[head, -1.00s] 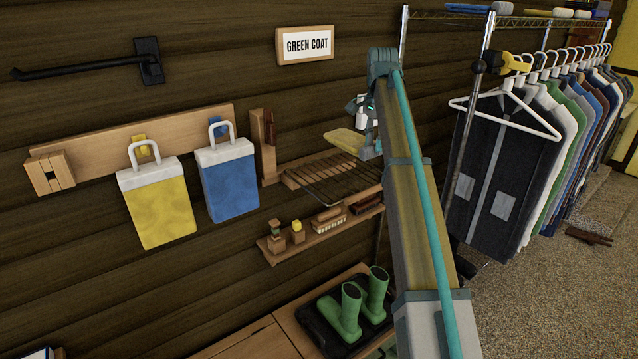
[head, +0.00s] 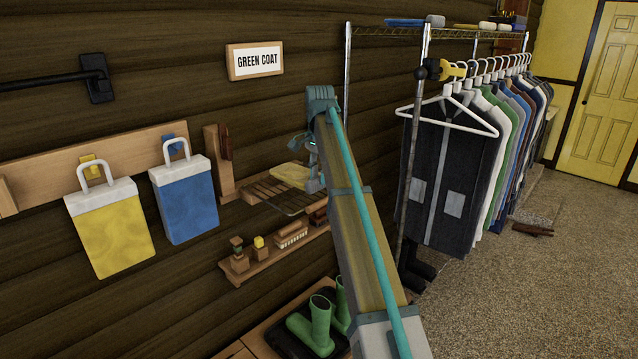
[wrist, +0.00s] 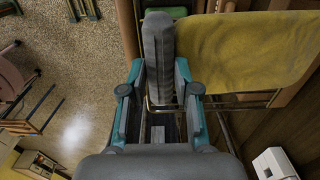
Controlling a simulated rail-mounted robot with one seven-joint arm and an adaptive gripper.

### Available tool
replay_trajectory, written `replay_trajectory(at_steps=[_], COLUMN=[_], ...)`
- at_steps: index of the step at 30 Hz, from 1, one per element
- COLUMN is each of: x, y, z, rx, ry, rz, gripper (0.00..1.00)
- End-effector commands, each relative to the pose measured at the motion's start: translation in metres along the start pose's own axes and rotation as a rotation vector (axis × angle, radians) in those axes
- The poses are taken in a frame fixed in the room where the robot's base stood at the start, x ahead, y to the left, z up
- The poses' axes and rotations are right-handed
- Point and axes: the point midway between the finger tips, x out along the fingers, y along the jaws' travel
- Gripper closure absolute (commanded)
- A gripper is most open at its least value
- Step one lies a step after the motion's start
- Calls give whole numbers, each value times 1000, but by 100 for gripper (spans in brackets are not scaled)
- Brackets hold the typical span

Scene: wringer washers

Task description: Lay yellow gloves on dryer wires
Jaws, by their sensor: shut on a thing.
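The yellow gloves (head: 290,174) are at the wire dryer rack (head: 291,202) on the wooden wall. In the wrist view, my gripper (wrist: 158,75) is shut on the grey cuff (wrist: 160,32) of the yellow gloves. The yellow part (wrist: 240,48) spreads flat to the right of the jaws, with rack wires showing along its lower edge. In the head view, my gripper (head: 313,180) is at the right end of the gloves, partly hidden by my arm. I cannot tell whether the gloves touch the wires.
A small shelf (head: 270,258) with brushes is below the rack. Yellow (head: 112,235) and blue (head: 188,205) bags hang at left. Coats (head: 450,170) hang at right. The floor (head: 530,300) is open.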

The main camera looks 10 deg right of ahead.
Motion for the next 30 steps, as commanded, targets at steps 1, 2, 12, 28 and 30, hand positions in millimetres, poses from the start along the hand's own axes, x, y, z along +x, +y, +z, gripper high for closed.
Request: replay_trajectory(at_steps=[1,2,12,28,30], x=[4,7,15,10,6], y=[2,2,0,0,-1], z=[1,1,0,0,0], rx=[0,0,0,0,0], ry=[0,0,0,1,2], rz=[0,0,-1,-2,-2], gripper=[100,100,59,44,44])
